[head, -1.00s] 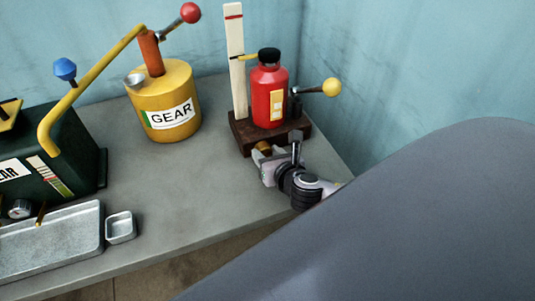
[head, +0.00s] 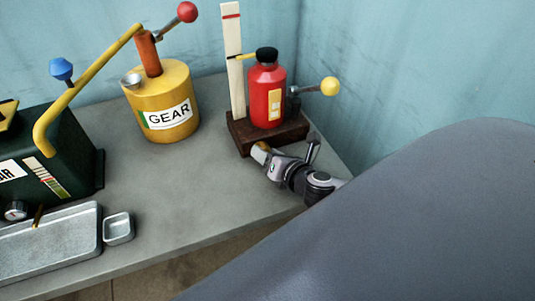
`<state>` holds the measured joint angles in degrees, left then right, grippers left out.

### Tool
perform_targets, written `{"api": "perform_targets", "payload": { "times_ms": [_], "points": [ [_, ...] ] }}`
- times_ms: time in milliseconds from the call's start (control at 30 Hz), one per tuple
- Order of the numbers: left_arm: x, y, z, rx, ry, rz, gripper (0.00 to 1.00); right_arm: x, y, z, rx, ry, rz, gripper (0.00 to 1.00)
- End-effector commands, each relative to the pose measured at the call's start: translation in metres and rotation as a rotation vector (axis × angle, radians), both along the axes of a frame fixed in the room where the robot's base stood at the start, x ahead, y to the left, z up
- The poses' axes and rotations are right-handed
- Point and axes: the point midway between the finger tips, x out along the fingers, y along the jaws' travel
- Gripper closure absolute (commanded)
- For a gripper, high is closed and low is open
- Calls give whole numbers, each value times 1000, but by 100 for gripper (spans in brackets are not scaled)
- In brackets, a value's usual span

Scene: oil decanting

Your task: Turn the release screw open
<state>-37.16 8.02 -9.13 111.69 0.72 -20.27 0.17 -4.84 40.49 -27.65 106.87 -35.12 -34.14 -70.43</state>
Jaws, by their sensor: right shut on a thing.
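The red bottle jack (head: 267,98) with a black cap stands upright on a dark brown wooden base (head: 240,137) near the back right of the bench. The brass release screw (head: 259,151) shows at the front of the base, partly hidden by my right gripper. My right gripper (head: 265,157) is shut on the screw, its wrist reaching in from the lower right. My left gripper is out of the picture.
A yellow GEAR can (head: 166,103) and a dark green box (head: 68,155) stand to the left. A metal tray (head: 60,262) and small dish (head: 118,229) lie at the front left. A yellow-knobbed lever (head: 330,86) sticks out right of the jack. The bench middle is clear.

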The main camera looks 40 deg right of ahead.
Motion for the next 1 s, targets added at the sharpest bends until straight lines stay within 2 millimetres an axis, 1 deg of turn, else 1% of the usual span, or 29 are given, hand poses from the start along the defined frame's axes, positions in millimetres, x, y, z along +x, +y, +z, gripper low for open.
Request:
{"api": "perform_targets", "payload": {
  "times_ms": [200,233,300,733,1000],
  "points": [
    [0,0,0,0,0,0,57,-1,1,-1,0,3,1,85],
    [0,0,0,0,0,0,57,-1,1,-2,-1,3,1,48],
    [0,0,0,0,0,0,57,-1,1,-1,-1,3,1,29],
    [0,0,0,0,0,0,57,-1,-2,-3,-5,7,-5,29],
    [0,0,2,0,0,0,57,0,-6,0,-6,8,-4,29]
  ]
}}
